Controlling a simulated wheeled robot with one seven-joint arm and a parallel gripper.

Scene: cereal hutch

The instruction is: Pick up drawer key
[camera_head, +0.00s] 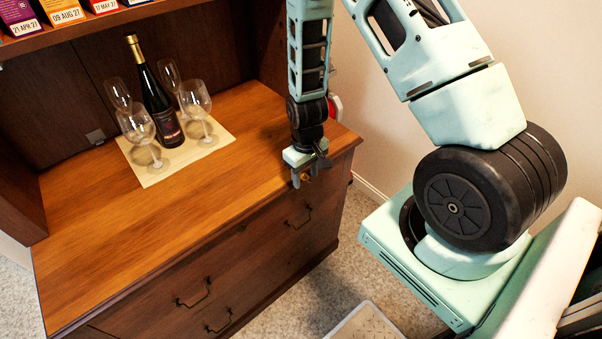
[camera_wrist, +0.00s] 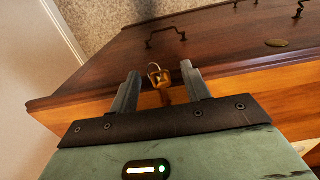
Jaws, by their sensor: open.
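The brass-coloured drawer key (camera_wrist: 158,78) shows in the wrist view between my two fingers, close to the front edge of the wooden counter. Its looped bow is visible; the lower part is hard to make out. My gripper (camera_wrist: 159,88) is open, with one finger on each side of the key and gaps between. In the head view my gripper (camera_head: 310,175) hangs at the right part of the cabinet's front edge. A small brass spot there may be the key, mostly hidden by the fingers.
The wooden cabinet (camera_head: 235,135) has drawers with dark handles (camera_head: 195,294) below its top. A wine bottle (camera_head: 158,100) and several glasses stand on a pale mat (camera_head: 160,174) at the back. Boxes line the shelf above. Carpeted floor (camera_head: 325,265) lies in front.

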